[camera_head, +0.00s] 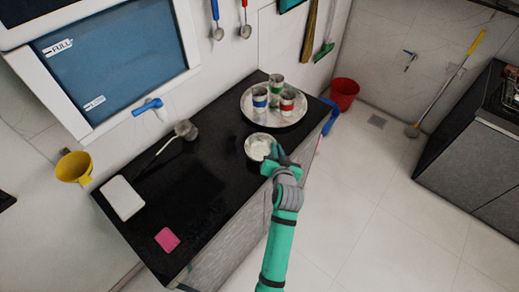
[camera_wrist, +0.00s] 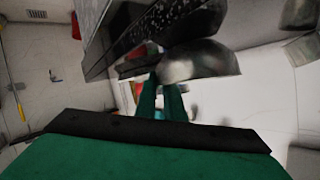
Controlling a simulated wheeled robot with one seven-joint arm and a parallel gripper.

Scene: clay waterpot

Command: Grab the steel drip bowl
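The steel drip bowl (camera_head: 257,147) is a shallow round silver dish near the front edge of the black counter, below the round tray. My gripper (camera_head: 272,160) is at the bowl's near right side, by the counter edge. In the wrist view the bowl (camera_wrist: 203,62) shows large and blurred, just beyond the fingertips. The two green fingers (camera_wrist: 161,92) stand apart with a narrow gap between them. The gripper looks open. Whether a finger touches the bowl's rim is hidden.
A round steel tray (camera_head: 262,117) with 3 banded cups stands behind the bowl.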

